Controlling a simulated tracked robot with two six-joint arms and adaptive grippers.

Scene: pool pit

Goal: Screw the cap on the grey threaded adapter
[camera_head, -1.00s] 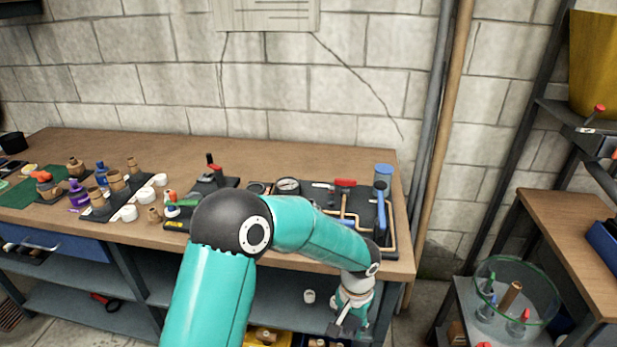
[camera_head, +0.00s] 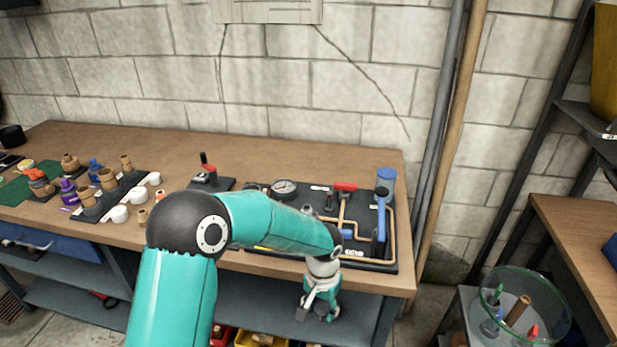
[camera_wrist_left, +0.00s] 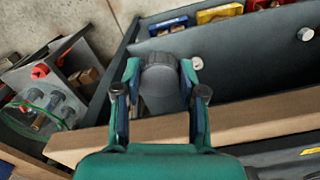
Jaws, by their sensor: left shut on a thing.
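My left gripper (camera_head: 318,310) hangs in front of the bench's right part, below the top's front edge. In the left wrist view, its fingers (camera_wrist_left: 160,92) are closed on the sides of a grey cylindrical piece (camera_wrist_left: 160,75) with a darker, wider end. I cannot tell if this is the threaded adapter or a cap; no thread shows clearly. A small white cap-like piece (camera_wrist_left: 197,63) shows just beyond the right finger, and another pale round piece (camera_wrist_left: 305,34) lies farther right. White caps (camera_head: 119,214) stand on the bench at left. My right gripper is out of view.
A black board with pipes, a gauge (camera_head: 284,187) and a red-handled valve (camera_head: 344,187) covers the bench's right end. A glass bowl (camera_head: 523,300) with fittings stands at lower right. Yellow (camera_head: 262,339) and red bins sit below. The back middle of the bench top is clear.

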